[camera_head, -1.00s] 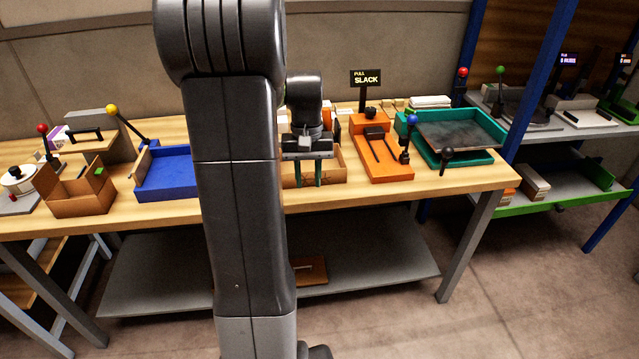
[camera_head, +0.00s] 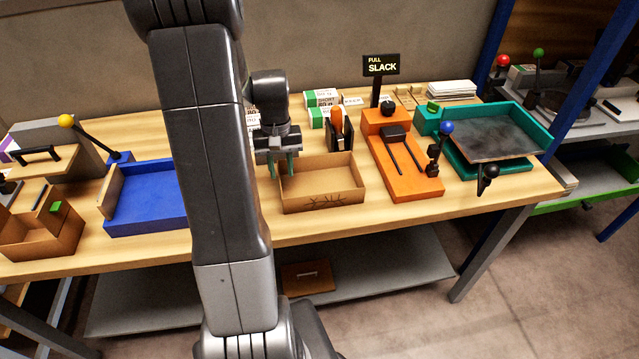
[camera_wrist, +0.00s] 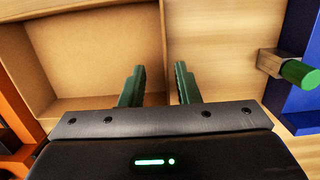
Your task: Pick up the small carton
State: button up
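A small open-topped brown carton (camera_head: 322,196) with a dark print on its front stands on the wooden table. My gripper (camera_head: 282,166) is at the carton's left wall in the head view, pointing down. In the wrist view the carton (camera_wrist: 95,55) fills the left side, and its wall runs up between the two green fingers of my gripper (camera_wrist: 159,88). The fingers are apart, one on the carton's inner side and one over the bare table side. I cannot tell whether either finger touches the wall. The carton looks empty where it shows.
A blue tray (camera_head: 150,200) lies to the left, partly hidden by my arm. An orange fixture (camera_head: 411,180) stands close on the right, with a teal tray (camera_head: 530,125) beyond. A dark holder (camera_head: 341,140) and white-green packs (camera_head: 322,100) stand behind. Another brown box (camera_head: 35,240) is far left.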

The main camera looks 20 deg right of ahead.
jog(key=f, duration=0.3)
jog(key=s+a+f+p, duration=0.1)
jog(key=f, duration=0.1)
jog(key=shift+w, duration=0.1)
grip_shut()
